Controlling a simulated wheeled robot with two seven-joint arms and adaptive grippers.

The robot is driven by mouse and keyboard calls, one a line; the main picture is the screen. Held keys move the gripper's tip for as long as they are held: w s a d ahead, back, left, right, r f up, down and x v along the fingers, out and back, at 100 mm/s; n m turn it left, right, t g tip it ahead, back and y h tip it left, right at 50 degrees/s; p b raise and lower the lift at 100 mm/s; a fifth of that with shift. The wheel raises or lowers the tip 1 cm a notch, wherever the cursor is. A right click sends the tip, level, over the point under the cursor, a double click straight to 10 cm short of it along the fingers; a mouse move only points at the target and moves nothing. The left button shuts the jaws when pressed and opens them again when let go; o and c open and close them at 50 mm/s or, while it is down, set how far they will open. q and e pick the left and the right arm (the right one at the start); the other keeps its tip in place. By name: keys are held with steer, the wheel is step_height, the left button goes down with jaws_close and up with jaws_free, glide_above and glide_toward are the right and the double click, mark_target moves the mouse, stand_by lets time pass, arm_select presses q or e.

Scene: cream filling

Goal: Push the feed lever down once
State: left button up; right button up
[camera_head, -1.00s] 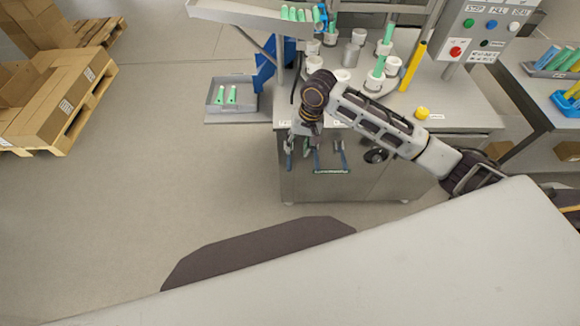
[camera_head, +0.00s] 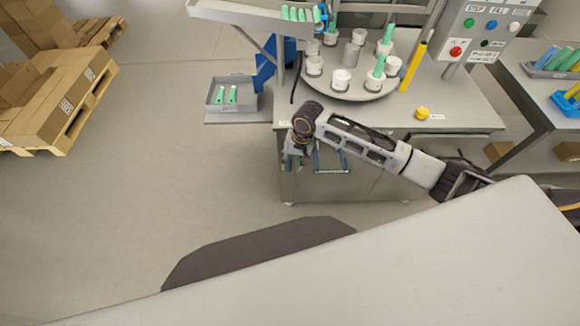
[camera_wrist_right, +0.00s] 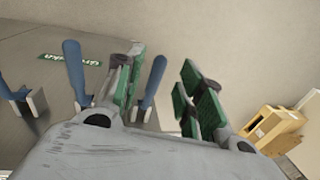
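Several blue-handled levers are on the front of the steel cabinet. One blue handle (camera_head: 344,160) shows in the head view; in the right wrist view one stands at left (camera_wrist_right: 75,70) and one between my fingers (camera_wrist_right: 153,82), partly behind the left finger. A slanted yellow bar (camera_head: 413,66) stands on the worktop, and a yellow knob (camera_head: 422,113) sits near its front edge. I cannot tell which is the feed lever. My right gripper (camera_head: 291,160) is in front of the cabinet's left part; the wrist view shows it open (camera_wrist_right: 165,85) and empty. My left gripper is not in view.
A round turntable (camera_head: 340,96) with white cups stands on the worktop. A button panel (camera_head: 485,30) is at the right back. A grey tray (camera_head: 233,105) with green tubes juts out left. Boxes on a pallet (camera_head: 60,90) stand far left. The floor in front is open.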

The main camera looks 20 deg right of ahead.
mark_target(290, 168)
steer(key=shift+w+a+f, duration=0.1)
steer(key=shift+a+f, duration=0.1)
steer(key=shift+f, duration=0.75)
steer(key=shift+a+f, duration=0.15)
steer(key=shift+f, duration=0.8)
steer(key=shift+c, duration=0.2)
jaws_close()
